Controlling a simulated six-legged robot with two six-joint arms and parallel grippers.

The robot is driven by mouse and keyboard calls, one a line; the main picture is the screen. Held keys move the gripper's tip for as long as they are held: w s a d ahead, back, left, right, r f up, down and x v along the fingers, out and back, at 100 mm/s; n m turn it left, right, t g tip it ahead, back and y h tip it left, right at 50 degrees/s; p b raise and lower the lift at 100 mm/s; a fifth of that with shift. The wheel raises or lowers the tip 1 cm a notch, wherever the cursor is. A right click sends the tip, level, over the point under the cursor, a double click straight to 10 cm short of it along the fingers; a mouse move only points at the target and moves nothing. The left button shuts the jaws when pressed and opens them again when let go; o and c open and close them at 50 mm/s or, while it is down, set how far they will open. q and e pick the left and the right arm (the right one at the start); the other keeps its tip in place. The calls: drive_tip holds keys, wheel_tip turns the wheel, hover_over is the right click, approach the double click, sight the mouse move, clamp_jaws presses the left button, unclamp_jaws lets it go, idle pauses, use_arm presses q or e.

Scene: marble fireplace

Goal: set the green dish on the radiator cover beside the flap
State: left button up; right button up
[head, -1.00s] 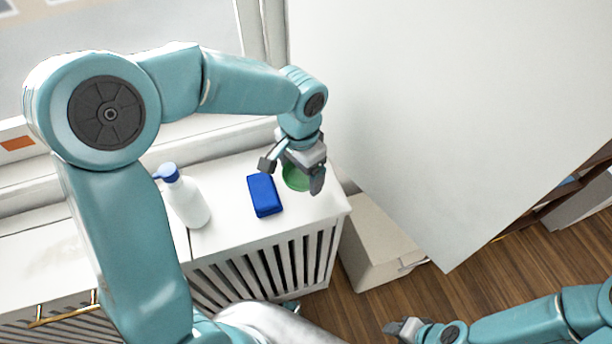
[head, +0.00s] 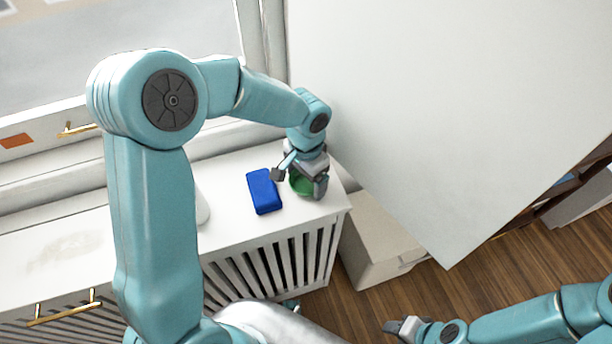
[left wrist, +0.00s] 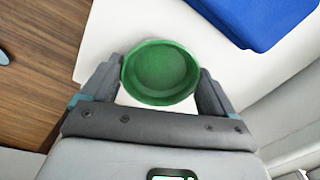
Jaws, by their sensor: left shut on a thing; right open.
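The green dish (head: 302,184) is between the fingers of my left gripper (head: 299,182), over the right end of the white radiator cover (head: 235,221). The left wrist view shows the round, shallow dish (left wrist: 160,70) held at its sides by both fingers. I cannot tell whether its base touches the top. I cannot clearly make out which part is the flap; a gold handle (head: 62,307) shows at the cover's front left. My right gripper (head: 394,326) is open and empty above the floor at the bottom.
A blue block (head: 264,191) lies on the cover just left of the dish. A white bottle (head: 202,210) is mostly hidden behind my left arm. A large pale panel (head: 440,110) rises at the right, with a pale box (head: 375,240) beside the cover.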

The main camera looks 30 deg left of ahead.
sight(306, 184)
use_arm(q)
drive_tip(key=o, duration=0.9)
drive_tip(key=shift+f, duration=0.1)
drive_tip(key=shift+r+p, duration=0.35)
drive_tip(key=shift+r, duration=0.05)
wheel_tip(306, 184, up, 12)
drive_tip(key=shift+f+p, duration=0.2)
drive_tip(key=shift+p, duration=0.45)
